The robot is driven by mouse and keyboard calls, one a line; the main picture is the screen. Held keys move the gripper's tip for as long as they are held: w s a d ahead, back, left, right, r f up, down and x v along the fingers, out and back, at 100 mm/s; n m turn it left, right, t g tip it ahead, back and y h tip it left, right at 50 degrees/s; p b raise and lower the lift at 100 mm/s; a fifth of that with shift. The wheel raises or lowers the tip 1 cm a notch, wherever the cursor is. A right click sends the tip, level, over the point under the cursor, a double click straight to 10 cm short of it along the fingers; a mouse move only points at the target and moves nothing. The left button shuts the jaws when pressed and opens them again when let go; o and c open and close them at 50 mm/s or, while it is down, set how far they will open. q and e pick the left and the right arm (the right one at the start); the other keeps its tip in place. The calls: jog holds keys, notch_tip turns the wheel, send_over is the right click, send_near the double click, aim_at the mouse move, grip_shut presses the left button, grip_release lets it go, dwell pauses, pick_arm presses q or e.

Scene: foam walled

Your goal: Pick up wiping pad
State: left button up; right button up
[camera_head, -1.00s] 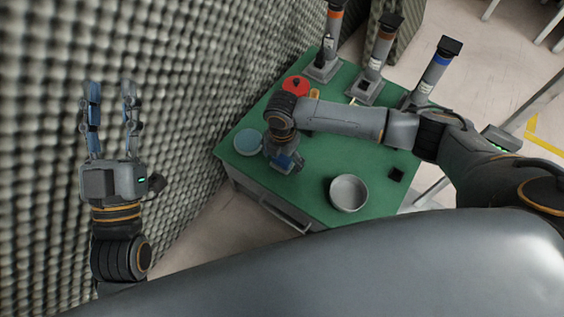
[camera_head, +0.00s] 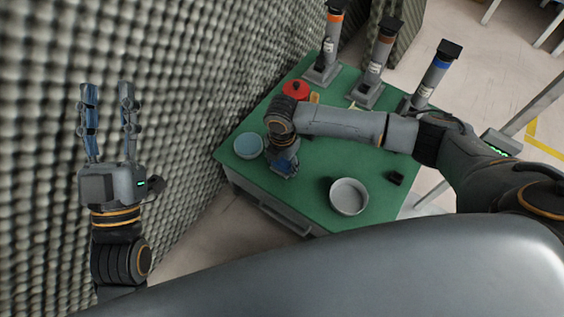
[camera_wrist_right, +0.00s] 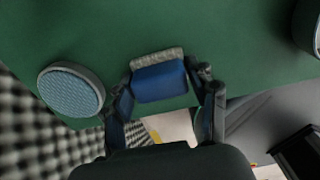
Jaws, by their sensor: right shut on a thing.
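The wiping pad (camera_wrist_right: 158,83) is blue with a pale grey fuzzy edge. It shows in the right wrist view between the two fingers of my right gripper (camera_wrist_right: 166,84), which is shut on it. I cannot tell whether the pad touches the green table top. In the head view my right gripper (camera_head: 286,168) points down over the table's near left part, and the pad is mostly hidden there. My left gripper (camera_head: 108,95) is open and empty, beside the foam wall at the left, away from the table.
A round blue-topped dish (camera_head: 248,146) stands just left of my right gripper. A grey bowl (camera_head: 349,196) and a small black block (camera_head: 396,178) are to the right. A red pot (camera_head: 296,89) and several upright cylinders are at the back. The foam wall (camera_head: 200,70) borders the left.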

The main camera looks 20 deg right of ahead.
aim_at(282, 162)
notch_tip(282, 162, up, 4)
jog(key=shift+a+f+p, duration=0.1)
jog(key=shift+p, duration=1.1)
pick_arm(q)
notch_tip(282, 162, down, 18)
jog(key=a+g+y+p, duration=0.2)
jog(key=a+g+y, duration=0.15)
jog(key=g, duration=0.85)
jog(key=s+a+f+g+y+p, duration=0.1)
jog(key=s+a+f+g+p, duration=0.1)
jog(key=s, duration=0.5)
jog(key=s+a+f+n+g+y+p, duration=0.1)
jog(key=s+a+f+g+p, duration=0.1)
jog(key=s+f+g, duration=0.3)
jog(key=shift+s+g+y, duration=0.35)
jog(key=shift+s+g, duration=0.25)
jog(key=shift+s, duration=0.5)
pick_arm(e)
jog(key=s+a+r, duration=0.6)
jog(key=s+r, duration=0.3)
jog(key=s, duration=0.3)
jog(key=shift+a, duration=0.35)
jog(key=shift+s, duration=0.1)
